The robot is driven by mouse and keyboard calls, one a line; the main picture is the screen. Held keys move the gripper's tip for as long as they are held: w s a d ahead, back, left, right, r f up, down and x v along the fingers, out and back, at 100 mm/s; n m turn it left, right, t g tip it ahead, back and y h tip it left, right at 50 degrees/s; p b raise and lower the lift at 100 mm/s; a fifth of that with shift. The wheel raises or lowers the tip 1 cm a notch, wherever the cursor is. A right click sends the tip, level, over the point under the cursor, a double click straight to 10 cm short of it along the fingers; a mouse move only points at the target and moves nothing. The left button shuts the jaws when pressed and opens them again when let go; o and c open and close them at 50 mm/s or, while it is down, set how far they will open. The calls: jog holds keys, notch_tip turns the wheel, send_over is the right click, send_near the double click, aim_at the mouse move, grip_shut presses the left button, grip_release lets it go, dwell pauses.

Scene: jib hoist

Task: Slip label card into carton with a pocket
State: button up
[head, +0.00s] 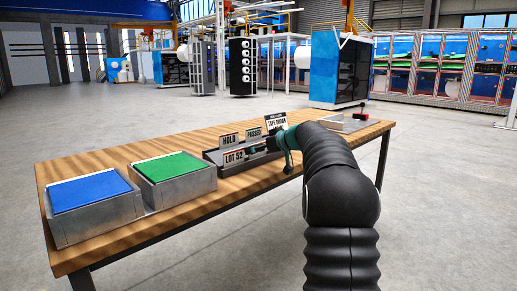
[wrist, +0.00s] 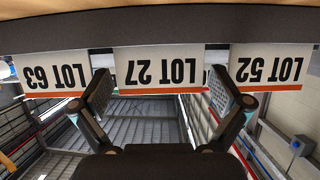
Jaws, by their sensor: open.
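In the wrist view, three white label cards with orange edges appear upside down in a row: LOT 63 (wrist: 53,74), LOT 27 (wrist: 158,66) and LOT 52 (wrist: 271,68). My gripper (wrist: 160,90) is open, with one finger near each side edge of LOT 27 and nothing held. In the head view, a dark stepped rack (head: 214,157) holds the LOT 52 card (head: 234,157), with HOLD (head: 230,138), PASSED (head: 254,134) and TAPE BROWN (head: 276,122) cards behind. My gripper (head: 283,148) covers the rack's right part. I cannot make out a carton with a pocket.
The rack stands on a wooden table (head: 196,141). Grey boxes with a blue top (head: 89,190) and a green top (head: 169,166) stand at its left. A low grey tray (head: 340,124) and a small red-topped item (head: 361,114) are at the right end. Bare tabletop lies behind the boxes.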

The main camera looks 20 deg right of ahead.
jog(key=b+v, duration=0.1)
jog(key=v, duration=1.1)
jog(key=s+a+f+m+g+h, duration=0.1)
jog(key=s+a+f+g, duration=0.25)
jog(key=s+a, duration=0.65)
jog(key=s+a+f+m+g, duration=0.15)
jog(key=s+a+f, duration=0.25)
jog(key=s+a, duration=0.55)
jog(key=s+a+f+g+h, duration=0.1)
jog(key=s+a+f, duration=0.2)
jog(key=s+f, duration=0.4)
jog(key=s+a+f+m+g+h, duration=0.1)
jog(key=s+a+f+h, duration=0.1)
jog(key=s+a+f, duration=0.2)
jog(key=s+f, duration=0.3)
jog(key=s, duration=0.5)
jog(key=shift+s+h, duration=0.3)
jog(key=shift+a+m, duration=0.1)
jog(key=shift+m, duration=0.15)
notch_tip(320, 180, up, 2)
jog(key=shift+r+p, duration=0.15)
jog(key=shift+p, duration=0.8)
